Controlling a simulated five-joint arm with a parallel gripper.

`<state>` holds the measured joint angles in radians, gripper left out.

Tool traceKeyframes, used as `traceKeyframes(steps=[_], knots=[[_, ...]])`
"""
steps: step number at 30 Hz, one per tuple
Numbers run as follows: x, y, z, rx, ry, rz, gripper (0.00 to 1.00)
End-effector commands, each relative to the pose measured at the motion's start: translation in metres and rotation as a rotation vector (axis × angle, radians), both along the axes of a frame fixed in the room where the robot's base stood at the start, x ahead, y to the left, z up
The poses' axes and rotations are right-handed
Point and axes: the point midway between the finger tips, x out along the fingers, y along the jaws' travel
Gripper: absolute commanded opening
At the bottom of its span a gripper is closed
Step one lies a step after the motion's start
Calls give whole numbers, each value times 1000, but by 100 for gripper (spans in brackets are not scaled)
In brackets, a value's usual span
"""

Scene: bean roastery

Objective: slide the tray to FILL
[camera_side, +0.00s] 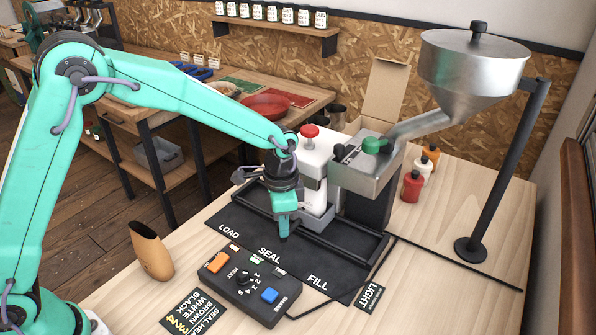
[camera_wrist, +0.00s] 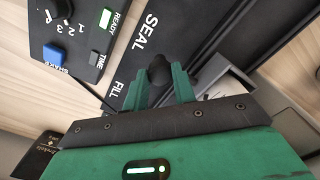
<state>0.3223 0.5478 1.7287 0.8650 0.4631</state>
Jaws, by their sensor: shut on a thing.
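The small grey tray (camera_side: 322,217) sits in the black track behind the SEAL label (camera_side: 269,255), with a white upright item (camera_side: 314,165) standing at it. The FILL label (camera_side: 317,281) is to its right and LOAD (camera_side: 229,231) to its left. My gripper (camera_side: 283,236) points down in front of the tray, near SEAL. In the wrist view, my green fingers (camera_wrist: 160,80) are shut on a dark knob (camera_wrist: 157,66). A grey edge, likely the tray (camera_wrist: 226,82), shows beside them. The knob's join to the tray is hidden.
A control box (camera_side: 243,283) with orange and blue buttons stands in front of the track. A steel hopper (camera_side: 472,75) and its chute (camera_side: 420,126) reach over the right part. A wooden scoop-like cup (camera_side: 150,252) stands at left. Several small bottles (camera_side: 413,186) stand behind right.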

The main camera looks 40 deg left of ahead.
Motion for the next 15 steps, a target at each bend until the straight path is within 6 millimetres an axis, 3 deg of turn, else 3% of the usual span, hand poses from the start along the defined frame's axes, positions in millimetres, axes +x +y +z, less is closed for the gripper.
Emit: traceKeyframes(steps=[6,15], knots=[[0,-41,1,0,0,-4,0],[0,-72,1,0,0,-2,0]])
